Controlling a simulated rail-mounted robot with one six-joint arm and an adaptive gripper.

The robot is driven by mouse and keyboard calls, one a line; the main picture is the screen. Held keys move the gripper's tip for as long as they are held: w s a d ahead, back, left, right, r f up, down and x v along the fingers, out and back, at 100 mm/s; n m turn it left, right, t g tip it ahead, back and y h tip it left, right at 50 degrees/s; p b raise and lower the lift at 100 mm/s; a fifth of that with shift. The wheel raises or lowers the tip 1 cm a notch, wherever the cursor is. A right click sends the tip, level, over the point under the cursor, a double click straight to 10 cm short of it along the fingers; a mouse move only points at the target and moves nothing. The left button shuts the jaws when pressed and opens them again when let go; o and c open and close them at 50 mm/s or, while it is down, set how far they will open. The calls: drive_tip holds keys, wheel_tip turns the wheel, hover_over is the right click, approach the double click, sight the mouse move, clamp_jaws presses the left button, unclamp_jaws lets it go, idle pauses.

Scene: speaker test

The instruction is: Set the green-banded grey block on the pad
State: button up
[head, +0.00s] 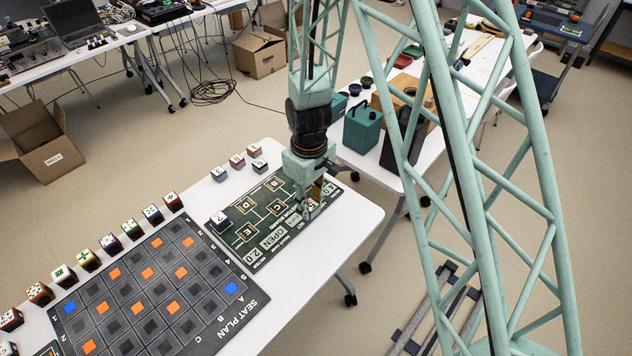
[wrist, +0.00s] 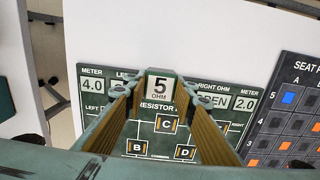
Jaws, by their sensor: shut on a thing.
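My gripper (wrist: 160,92) is shut on a block (wrist: 160,86) whose pale top face reads "5 OHM". In the head view my gripper (head: 311,203) is over the right part of the dark green resistor board (head: 268,246), which hides that part; I cannot tell whether the block touches the board. The board has orange-edged square pads, among them pad C (wrist: 167,124), pad B (wrist: 137,147) and pad D (wrist: 185,153) in the wrist view.
A white-topped dark block (head: 220,219) stands on the board's left end. The white table (head: 345,213) is bare right of the resistor board.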

drive_tip(key=shift+s+d+r, duration=0.1)
drive_tip(key=shift+s+d, duration=0.05)
drive_tip(key=shift+d, duration=0.2)
drive_tip(key=w, duration=0.5)
drive_tip(key=w+a+f, duration=0.1)
drive_tip(key=w, duration=0.4)
drive_tip(key=w+a, duration=0.1)
drive_tip(key=w, duration=0.5)
drive_tip(key=shift+a+f+b, duration=0.25)
drive_tip(key=shift+b, duration=0.1)
drive_tip(key=shift+s, duration=0.1)
drive_tip(key=shift+f+b, duration=0.3)
drive_tip(key=shift+f, duration=1.5)
drive_tip(key=shift+f, duration=0.1)
drive_tip(key=o, duration=0.5)
drive_tip(key=shift+c, duration=0.2)
drive_tip(key=o, duration=0.4)
